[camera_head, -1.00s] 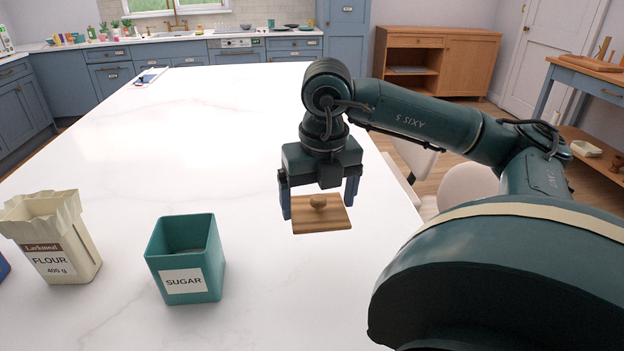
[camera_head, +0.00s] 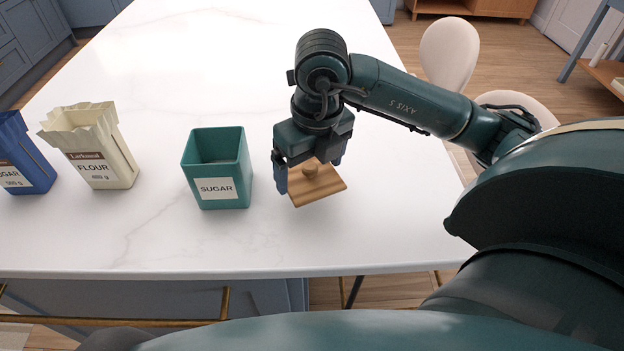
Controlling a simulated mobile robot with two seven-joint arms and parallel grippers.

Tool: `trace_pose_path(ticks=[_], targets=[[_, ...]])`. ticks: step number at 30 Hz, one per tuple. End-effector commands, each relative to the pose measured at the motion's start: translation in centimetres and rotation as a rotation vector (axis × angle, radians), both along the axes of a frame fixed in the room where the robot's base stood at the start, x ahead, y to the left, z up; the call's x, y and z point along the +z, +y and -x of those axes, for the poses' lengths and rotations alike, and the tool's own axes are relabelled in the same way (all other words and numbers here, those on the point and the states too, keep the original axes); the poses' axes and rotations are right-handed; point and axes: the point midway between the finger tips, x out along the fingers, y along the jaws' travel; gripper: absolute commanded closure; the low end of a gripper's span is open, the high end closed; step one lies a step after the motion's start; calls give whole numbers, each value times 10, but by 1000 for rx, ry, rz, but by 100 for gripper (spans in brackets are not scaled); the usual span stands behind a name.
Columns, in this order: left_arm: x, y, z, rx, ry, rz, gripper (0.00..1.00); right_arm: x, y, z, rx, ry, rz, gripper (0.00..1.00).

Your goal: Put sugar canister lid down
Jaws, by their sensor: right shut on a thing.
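The sugar canister lid is a square wooden board (camera_head: 326,186) with a round knob. My right gripper (camera_head: 309,177) is shut on the lid, with one finger on each side of the knob. The lid is to the right of the sugar canister (camera_head: 231,168), apart from it. I cannot tell for sure whether the lid's underside touches the worktop. The canister is a square teal box with a white SUGAR label, upright and open at the top; its inside is partly visible. My left gripper is out of view.
A cream flour bag (camera_head: 112,165) and a blue sugar bag (camera_head: 30,165) stand left of the canister on the white marble worktop (camera_head: 200,60). The worktop is clear behind the canister and in front of the lid. Pale chairs (camera_head: 449,55) stand beyond the right edge.

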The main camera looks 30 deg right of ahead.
Motion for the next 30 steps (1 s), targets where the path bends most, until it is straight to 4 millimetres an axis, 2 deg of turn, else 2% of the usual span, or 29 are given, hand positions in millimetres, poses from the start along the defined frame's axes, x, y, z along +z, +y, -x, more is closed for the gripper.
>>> trace_pose_path(ticks=[9,20,21,25,30], targets=[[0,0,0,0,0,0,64,-37,-1,1,-1,3,0,34],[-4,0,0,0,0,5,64,-43,0,0,-2,-2,0,34],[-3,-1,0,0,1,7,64,-42,-1,0,-2,-1,0,9],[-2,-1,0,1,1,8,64,-41,0,0,-2,-1,0,0],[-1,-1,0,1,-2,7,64,-41,0,0,-2,-1,0,0]])
